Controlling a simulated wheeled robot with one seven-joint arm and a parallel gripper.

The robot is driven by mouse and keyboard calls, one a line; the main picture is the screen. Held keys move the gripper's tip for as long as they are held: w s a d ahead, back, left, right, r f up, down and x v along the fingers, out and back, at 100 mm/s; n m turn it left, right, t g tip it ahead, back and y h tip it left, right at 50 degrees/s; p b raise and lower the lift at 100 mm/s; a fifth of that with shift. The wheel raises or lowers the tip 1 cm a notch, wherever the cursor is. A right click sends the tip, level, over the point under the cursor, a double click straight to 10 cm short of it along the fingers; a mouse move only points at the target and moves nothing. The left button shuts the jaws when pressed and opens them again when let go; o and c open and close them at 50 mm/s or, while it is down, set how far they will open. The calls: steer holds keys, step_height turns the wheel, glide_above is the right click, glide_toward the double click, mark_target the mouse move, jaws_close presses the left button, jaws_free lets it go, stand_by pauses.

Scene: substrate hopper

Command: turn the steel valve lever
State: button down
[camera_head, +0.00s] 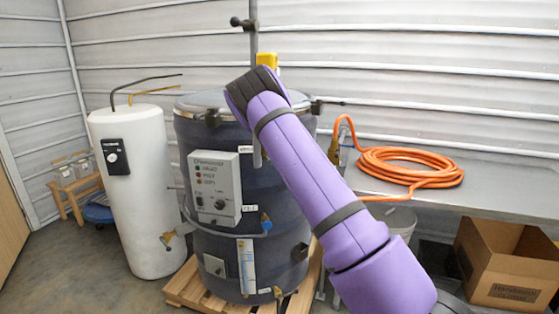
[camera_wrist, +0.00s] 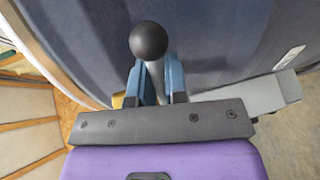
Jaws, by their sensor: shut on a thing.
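The steel valve lever (camera_wrist: 155,82) shows in the wrist view as a short pale rod with a black ball knob (camera_wrist: 148,41) at its end. My gripper (camera_wrist: 158,74) has its two blue fingers on either side of the rod, shut on it just below the knob. A bit of yellow shows beside the left finger. In the head view my purple arm reaches toward the dark tank (camera_head: 232,165) and hides the gripper and the lever. The valve body and how far the lever is turned cannot be made out.
The tank stands on a wooden pallet (camera_head: 184,292), with a control box (camera_head: 216,182) on its front. A white cylinder (camera_head: 140,200) stands to its left. A steel table (camera_head: 480,196) with an orange hose (camera_head: 410,165) is on the right, with a cardboard box (camera_head: 512,262) below.

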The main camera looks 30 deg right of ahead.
stand_by(0.4)
steer(key=c, duration=1.2)
jaws_free()
steer(key=shift+o, duration=0.2)
steer(key=shift+s, duration=0.15)
steer(key=v, duration=1)
steer(key=shift+s+a, duration=0.15)
steer(key=shift+s, duration=0.1)
